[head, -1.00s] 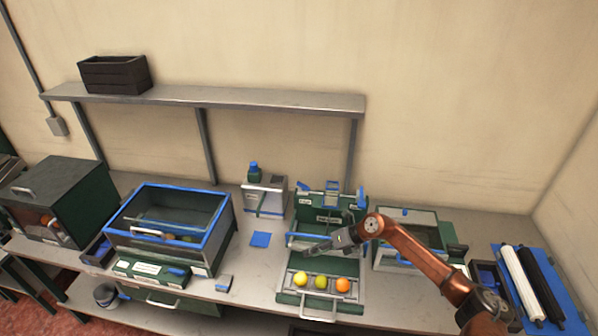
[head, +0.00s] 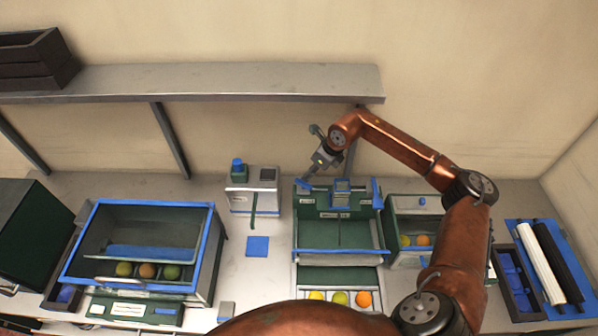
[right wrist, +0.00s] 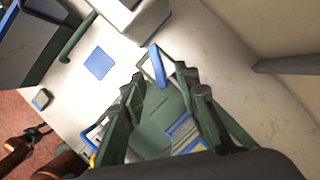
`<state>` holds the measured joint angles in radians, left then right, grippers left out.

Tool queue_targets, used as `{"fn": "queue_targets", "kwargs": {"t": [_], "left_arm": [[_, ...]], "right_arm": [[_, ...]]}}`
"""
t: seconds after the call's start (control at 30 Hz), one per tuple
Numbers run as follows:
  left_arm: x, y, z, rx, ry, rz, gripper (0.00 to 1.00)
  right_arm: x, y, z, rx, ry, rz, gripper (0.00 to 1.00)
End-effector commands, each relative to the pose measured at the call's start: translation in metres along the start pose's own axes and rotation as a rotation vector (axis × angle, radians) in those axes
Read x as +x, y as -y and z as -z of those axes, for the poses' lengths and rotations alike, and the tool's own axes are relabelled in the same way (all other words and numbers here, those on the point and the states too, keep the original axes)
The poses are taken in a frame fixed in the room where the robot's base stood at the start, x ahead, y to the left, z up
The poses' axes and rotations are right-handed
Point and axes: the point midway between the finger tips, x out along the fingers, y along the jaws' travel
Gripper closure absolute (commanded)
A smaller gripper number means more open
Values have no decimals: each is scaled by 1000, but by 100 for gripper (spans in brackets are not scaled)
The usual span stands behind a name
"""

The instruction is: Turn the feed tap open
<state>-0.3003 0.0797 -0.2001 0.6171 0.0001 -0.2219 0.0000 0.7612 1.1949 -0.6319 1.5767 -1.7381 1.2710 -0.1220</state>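The feed machine (head: 338,228) is a green unit with a white frame in the middle of the bench. A blue lever (head: 303,184), which looks like the feed tap, stands at its top left corner. My right gripper (head: 309,175) is above this lever, pointing down. In the right wrist view the blue lever (right wrist: 156,66) shows between and just beyond the spread fingertips of my right gripper (right wrist: 160,76). The gripper looks open; I cannot tell whether a finger touches the lever.
A white dispenser (head: 253,190) stands left of the machine, with a blue square (head: 257,246) before it. A blue-rimmed bin (head: 140,205) with fruit is at left. A second fruit box (head: 415,205) is at right. A shelf (head: 200,82) runs behind.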

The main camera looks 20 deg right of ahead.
Motion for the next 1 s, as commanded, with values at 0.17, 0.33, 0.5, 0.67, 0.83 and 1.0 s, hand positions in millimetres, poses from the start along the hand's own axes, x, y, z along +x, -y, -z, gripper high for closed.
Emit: {"fn": "queue_targets", "kwargs": {"t": [0.17,0.33,0.5,0.67,0.83,1.0], "left_arm": [[-9,0,3,0,-3,0,60],[-16,-2,-14,-5,15,-2,60],[-18,-1,-15,-5,17,-1,60],[-16,2,17,3,-21,1,60],[-16,2,20,3,-25,1,60],[-17,1,6,0,-7,0,60]], "right_arm": [[32,0,-4,1,-5,-8,71],[63,4,-10,3,-10,-10,71],[77,6,-9,4,-10,-9,71],[79,6,-8,4,-10,-8,71],[79,7,-8,4,-10,-9,74],[79,6,-8,4,-10,-9,85]]}}
